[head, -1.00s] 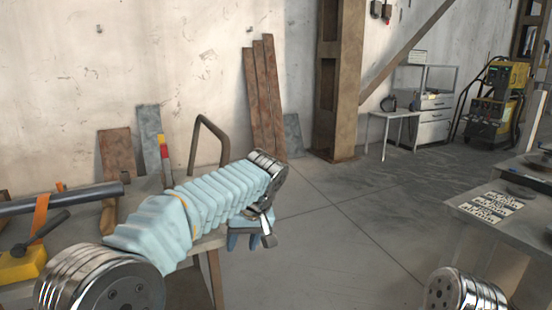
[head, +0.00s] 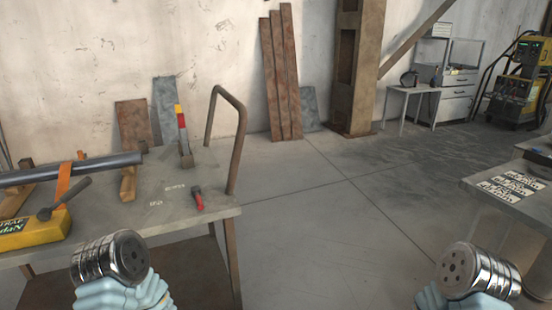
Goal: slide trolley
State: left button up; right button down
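The trolley (head: 218,208) stands at the left in the head view, a grey flat-topped bench with a brown tubular handle (head: 238,150) rising from its right end. On its top lie a dark pipe (head: 75,168) on wooden blocks, an orange strap (head: 65,178), a yellow box (head: 35,230), a red-handled tool (head: 198,200) and an upright red-and-yellow piece (head: 182,130). Only metal joints and pale blue sleeves of my two arms show at the bottom. Both grippers are out of the picture. No part of my arms is seen touching the handle.
A second table (head: 510,195) with lettered plates (head: 515,185) stands at the right edge. Open concrete floor (head: 335,235) lies between it and the trolley. Rusty planks (head: 282,75) lean on the back wall by a brown column (head: 355,70).

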aim_at(154, 198)
jog(key=u, duration=1.4)
